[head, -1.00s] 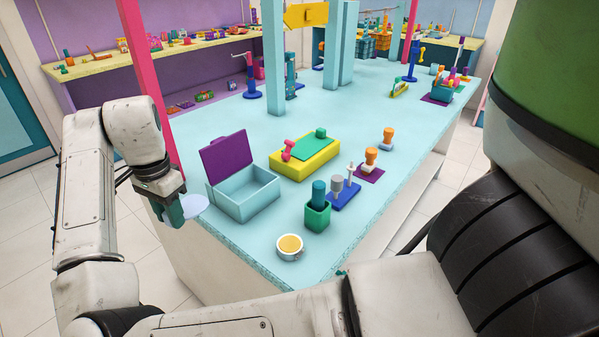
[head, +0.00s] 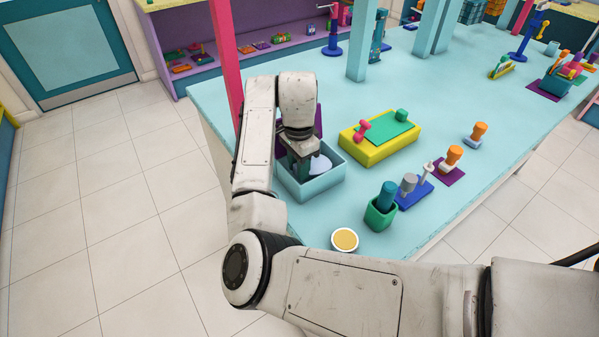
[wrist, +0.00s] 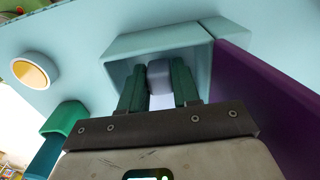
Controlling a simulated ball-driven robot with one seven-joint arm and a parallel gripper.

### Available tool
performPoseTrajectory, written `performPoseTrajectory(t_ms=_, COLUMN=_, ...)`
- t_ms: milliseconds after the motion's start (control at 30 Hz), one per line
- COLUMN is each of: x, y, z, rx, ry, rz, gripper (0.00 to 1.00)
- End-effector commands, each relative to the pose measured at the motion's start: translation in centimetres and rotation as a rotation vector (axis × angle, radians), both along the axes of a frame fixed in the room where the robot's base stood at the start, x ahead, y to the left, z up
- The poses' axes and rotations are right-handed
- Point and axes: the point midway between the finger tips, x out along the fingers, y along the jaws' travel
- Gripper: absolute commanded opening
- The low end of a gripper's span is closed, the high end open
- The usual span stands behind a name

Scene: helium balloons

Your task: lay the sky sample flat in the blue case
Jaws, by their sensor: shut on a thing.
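The sky sample (head: 320,165) is a pale lavender-blue piece, partly hidden by my gripper (head: 301,168) in the head view. In the wrist view the sample (wrist: 159,74) sits between the two green fingers of my gripper (wrist: 159,88), which is shut on it. The blue case (head: 318,191) is a light blue open box, and its purple lid (wrist: 250,88) stands raised. My gripper is over the case opening with the sample at or inside its walls. I cannot tell whether the sample touches the case floor.
A yellow block with a green top (head: 376,148) stands right of the case. A green cup (head: 380,215) and a round pot with yellow contents (head: 344,240) are at the near edge. A pink post (head: 226,60) rises just behind my arm.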

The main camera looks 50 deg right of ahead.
Motion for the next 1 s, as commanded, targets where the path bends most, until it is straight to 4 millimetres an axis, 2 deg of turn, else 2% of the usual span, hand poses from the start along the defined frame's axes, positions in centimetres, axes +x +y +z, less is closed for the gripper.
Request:
performPoseTrajectory(t_ms=200, x=-0.1, y=0.0, z=-2.8, rx=0.002, ry=0.003, rz=0.0, gripper=0.0)
performPoseTrajectory(t_ms=567, x=-0.1, y=0.0, z=-3.4, rx=0.0, ry=0.001, rz=0.0, gripper=0.0)
performPoseTrajectory(t_ms=600, x=0.0, y=0.0, z=-3.4, rx=0.0, ry=0.001, rz=0.0, gripper=0.32)
performPoseTrajectory(t_ms=867, x=0.0, y=0.0, z=-3.3, rx=0.001, ry=0.001, rz=0.0, gripper=0.57)
performPoseTrajectory(t_ms=1000, x=0.0, y=0.0, z=-3.3, rx=0.001, ry=0.001, rz=0.0, gripper=0.57)
